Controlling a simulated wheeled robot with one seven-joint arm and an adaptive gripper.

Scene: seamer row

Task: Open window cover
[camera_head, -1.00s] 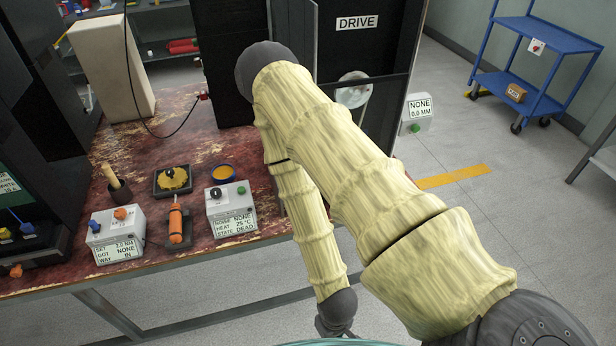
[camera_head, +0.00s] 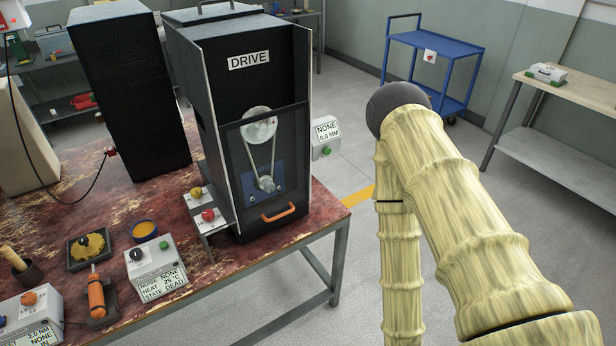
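The black machine marked DRIVE (camera_head: 290,85) stands at the right end of the worn red-brown table. Its front has a window cover (camera_head: 301,165), which looks like a dark-framed see-through panel. Behind it show a pale round pulley, a belt and a smaller pulley on a blue plate. An orange handle (camera_head: 278,213) sits low on the front, below the blue plate. I cannot tell for certain whether the cover is fully shut. My arm stands to the right of the machine, apart from it in the picture, and runs off the bottom edge. My gripper is out of view.
Red and yellow knobs (camera_head: 208,214) stick out on a side shelf left of the machine front. A grey NONE 0.0 MM box (camera_head: 325,140) is behind it. Tools and readout boxes (camera_head: 157,270) crowd the table's front left. Floor right of the table is clear; a blue cart (camera_head: 440,50) stands behind.

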